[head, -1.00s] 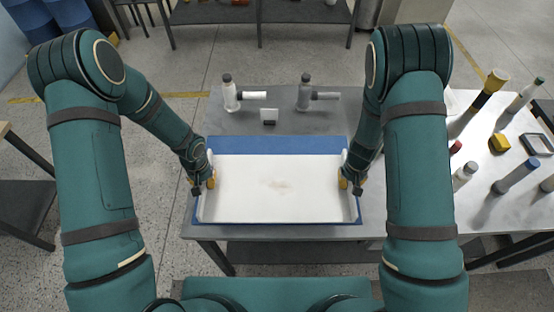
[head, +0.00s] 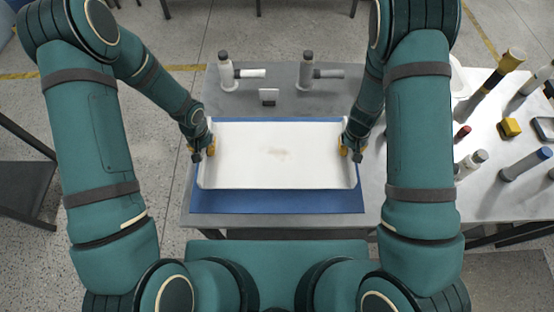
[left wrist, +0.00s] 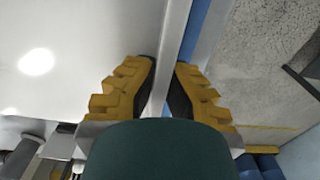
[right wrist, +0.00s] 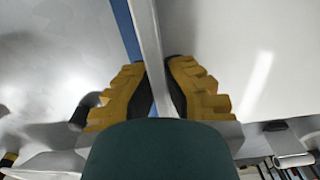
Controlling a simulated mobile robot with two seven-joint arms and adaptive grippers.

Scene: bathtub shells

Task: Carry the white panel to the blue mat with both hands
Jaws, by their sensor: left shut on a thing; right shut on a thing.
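The white panel (head: 278,165) is a shallow tray shape with raised side walls and a faint brown stain in its middle. It lies over the blue mat (head: 278,203); a wide blue band shows in front of it and a thin strip behind. I cannot tell whether the panel touches the mat. My left gripper (head: 207,150) is shut on the panel's left wall, and my right gripper (head: 347,150) is shut on its right wall. Both wrist views show yellow fingers on either side of a wall, at the left gripper (left wrist: 163,90) and the right gripper (right wrist: 160,90).
Two white-and-grey fixtures with side arms, left (head: 228,72) and right (head: 306,72), stand at the back of the grey table (head: 375,203). A small grey block (head: 268,97) sits before them. A white tabletop at right holds several bottles and a yellow block (head: 510,127).

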